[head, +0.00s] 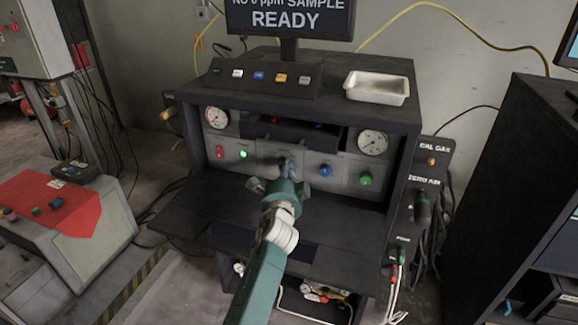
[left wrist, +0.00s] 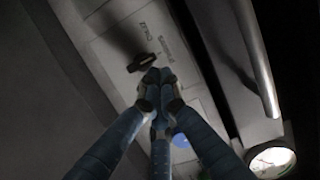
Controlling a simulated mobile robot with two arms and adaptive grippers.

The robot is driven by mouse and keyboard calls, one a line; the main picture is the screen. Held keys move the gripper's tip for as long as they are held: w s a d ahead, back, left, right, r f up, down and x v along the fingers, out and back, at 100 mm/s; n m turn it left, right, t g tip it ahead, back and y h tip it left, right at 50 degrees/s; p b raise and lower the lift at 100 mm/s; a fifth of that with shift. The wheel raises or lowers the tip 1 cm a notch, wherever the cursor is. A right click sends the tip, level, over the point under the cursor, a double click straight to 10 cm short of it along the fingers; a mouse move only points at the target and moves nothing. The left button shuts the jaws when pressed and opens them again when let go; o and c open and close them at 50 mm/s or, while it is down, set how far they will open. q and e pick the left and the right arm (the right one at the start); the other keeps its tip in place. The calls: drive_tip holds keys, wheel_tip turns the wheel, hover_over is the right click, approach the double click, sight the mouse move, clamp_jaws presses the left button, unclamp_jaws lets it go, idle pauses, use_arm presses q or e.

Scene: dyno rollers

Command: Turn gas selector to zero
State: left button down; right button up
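The gas selector looks to be the small dark knob (left wrist: 141,62) on the grey panel in the left wrist view. Small lettering beside it is too blurred to read surely. In the head view my gripper hides that spot of the panel. My left gripper (head: 286,170) is in front of the panel's middle. In the left wrist view its fingertips (left wrist: 159,76) are drawn together just beside the knob, with nothing visible between them. Whether they touch the knob I cannot tell. My right gripper is in neither view.
The panel sits in a dark cabinet (head: 402,105) with gauges (head: 373,142) at both sides. A screen (head: 288,18) reads "SAMPLE READY". A white tray (head: 377,88) stands on top. A dark shelf (head: 185,220) juts out below.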

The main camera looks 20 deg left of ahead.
use_arm(q)
drive_tip(key=a+n+p, duration=0.1)
drive_tip(key=p, duration=0.1)
drive_tip(key=shift+r+n+p, duration=0.3)
drive_tip(key=shift+r+n, duration=0.1)
drive_tip(key=n+p, duration=0.1)
drive_tip(key=p, duration=0.1)
drive_tip(key=n+g+p, duration=0.1)
drive_tip(key=n, duration=0.1)
drive_tip(key=shift+a+r+h+p, duration=0.3)
drive_tip(key=shift+a+r+p, duration=0.05)
drive_tip(key=shift+a+n+g+h+p, duration=0.35)
drive_tip(key=shift+n+h+p, duration=0.15)
drive_tip(key=shift+n+p, duration=0.65)
drive_tip(key=shift+a+f, duration=0.1)
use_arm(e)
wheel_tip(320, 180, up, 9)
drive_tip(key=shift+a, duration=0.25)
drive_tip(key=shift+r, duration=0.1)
use_arm(q)
drive_tip(key=shift+a, duration=0.1)
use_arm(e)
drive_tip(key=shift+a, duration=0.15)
use_arm(q)
drive_tip(key=shift+p, duration=0.35)
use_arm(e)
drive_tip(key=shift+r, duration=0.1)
